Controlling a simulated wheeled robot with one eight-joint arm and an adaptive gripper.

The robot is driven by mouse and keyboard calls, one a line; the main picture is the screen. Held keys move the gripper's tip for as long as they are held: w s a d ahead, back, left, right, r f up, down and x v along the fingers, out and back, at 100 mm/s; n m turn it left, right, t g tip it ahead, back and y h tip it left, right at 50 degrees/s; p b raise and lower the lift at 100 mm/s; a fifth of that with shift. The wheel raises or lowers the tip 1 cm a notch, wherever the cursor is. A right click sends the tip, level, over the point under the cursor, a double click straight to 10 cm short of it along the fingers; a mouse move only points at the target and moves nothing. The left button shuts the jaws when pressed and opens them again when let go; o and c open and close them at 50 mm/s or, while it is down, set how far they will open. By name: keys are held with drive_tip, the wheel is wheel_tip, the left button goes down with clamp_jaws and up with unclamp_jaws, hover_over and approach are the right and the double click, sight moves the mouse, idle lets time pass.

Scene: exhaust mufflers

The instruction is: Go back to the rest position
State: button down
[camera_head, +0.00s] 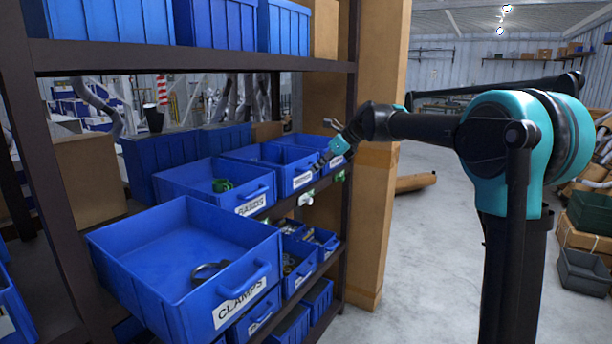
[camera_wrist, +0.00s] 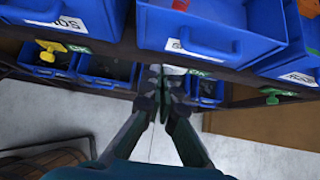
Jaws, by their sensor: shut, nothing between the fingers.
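My gripper (camera_head: 318,165) is at the front of the shelf's middle level, close to the small blue bins at the far right end in the head view. In the wrist view my gripper (camera_wrist: 163,95) is shut and empty, with its fingers together in front of the shelf edge. My arm reaches left from its teal shoulder on the right side of the head view.
A blue bin labelled CLAMPS (camera_head: 180,260) juts out at the front and holds a dark ring clamp (camera_head: 208,272). A bin labelled BANDS (camera_head: 215,187) holds a green item. A brown post (camera_head: 375,200) stands beside the shelf. Open grey floor (camera_head: 425,250) lies right of it.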

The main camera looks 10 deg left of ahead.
drive_tip(key=s+d+f+n+h, duration=0.1)
drive_tip(key=s+d+f+n, duration=0.4)
drive_tip(key=d, duration=0.3)
drive_tip(key=s+d+f+n+t+h, duration=0.1)
drive_tip(key=s+d+f+n+h, duration=0.15)
drive_tip(key=s+d+f, duration=0.35)
drive_tip(key=s+d+f+n+h, duration=0.1)
drive_tip(key=s+d+f+n, duration=0.4)
drive_tip(key=d, duration=0.4)
drive_tip(key=s+d+f+n+h, duration=0.2)
drive_tip(key=s+d+f+n, duration=0.2)
drive_tip(key=s+d+f, duration=0.2)
drive_tip(key=s+d+f+n+h, duration=0.2)
drive_tip(key=s+d+f+n, duration=0.3)
drive_tip(key=s+f, duration=0.5)
drive_tip(key=s+d, duration=0.2)
drive_tip(key=shift+s+d+f, duration=0.2)
drive_tip(key=shift+s+d, duration=0.05)
drive_tip(key=shift+s, duration=0.1)
